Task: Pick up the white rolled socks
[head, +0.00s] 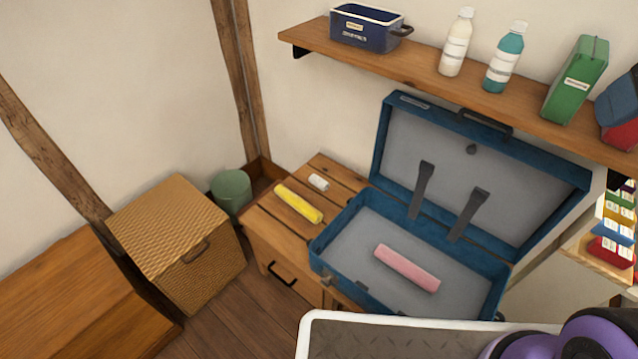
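A small white roll (318,182), which looks like the white rolled socks, lies on the slatted top of a wooden cabinet (262,222). It is behind a longer yellow roll (298,203) and does not touch it. It sits left of the open blue suitcase (345,213) and nothing covers it. My gripper is not in the head view, so I cannot see whether it is open or shut.
A pink roll (407,268) lies inside the suitcase, whose lid (480,175) stands up. A wall shelf (420,72) with bottles and boxes hangs above. A wicker box (178,240) and green bin (231,190) stand left of the cabinet. Some wooden floor (240,320) is clear.

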